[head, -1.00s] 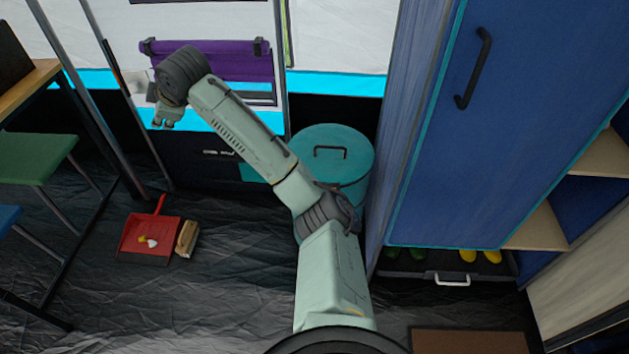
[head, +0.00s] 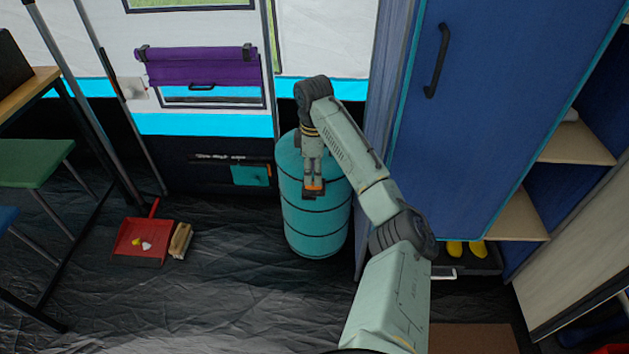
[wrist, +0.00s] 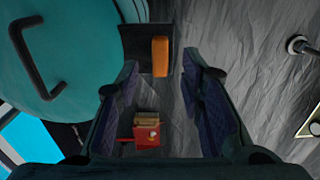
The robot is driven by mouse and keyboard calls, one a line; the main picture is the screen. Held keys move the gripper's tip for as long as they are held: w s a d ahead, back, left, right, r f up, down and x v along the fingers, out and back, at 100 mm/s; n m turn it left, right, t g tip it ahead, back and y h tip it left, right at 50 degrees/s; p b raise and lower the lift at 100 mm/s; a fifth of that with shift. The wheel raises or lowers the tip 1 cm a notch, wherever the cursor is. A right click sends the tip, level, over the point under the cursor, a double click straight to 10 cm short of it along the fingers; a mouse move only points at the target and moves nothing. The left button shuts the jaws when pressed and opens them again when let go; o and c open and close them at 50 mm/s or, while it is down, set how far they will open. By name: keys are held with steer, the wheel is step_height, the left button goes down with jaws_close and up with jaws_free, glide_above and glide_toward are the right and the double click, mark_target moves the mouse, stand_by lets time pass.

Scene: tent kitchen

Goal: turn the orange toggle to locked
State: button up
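The orange toggle (wrist: 160,56) sits on a dark plate (wrist: 136,42) beside the teal barrel (wrist: 85,60) in the wrist view. In the head view the toggle (head: 314,187) shows at the front of the teal barrel (head: 318,230), just below my gripper (head: 312,176). In the wrist view my gripper (wrist: 161,65) is open, with a wide gap between its fingers. The toggle appears in line with this gap, around the fingertips. I cannot tell whether a finger touches it. Its locked or unlocked marking cannot be read.
The blue cabinet (head: 475,130) stands close to the right of the barrel. A red dustpan (head: 140,240) and a brush (head: 180,241) lie on the floor at left. A purple roll (head: 200,67) hangs on the tent wall. The floor before the barrel is clear.

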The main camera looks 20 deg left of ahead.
steer(key=shift+f, duration=1.95)
steer(key=shift+c, duration=0.4)
jaws_close()
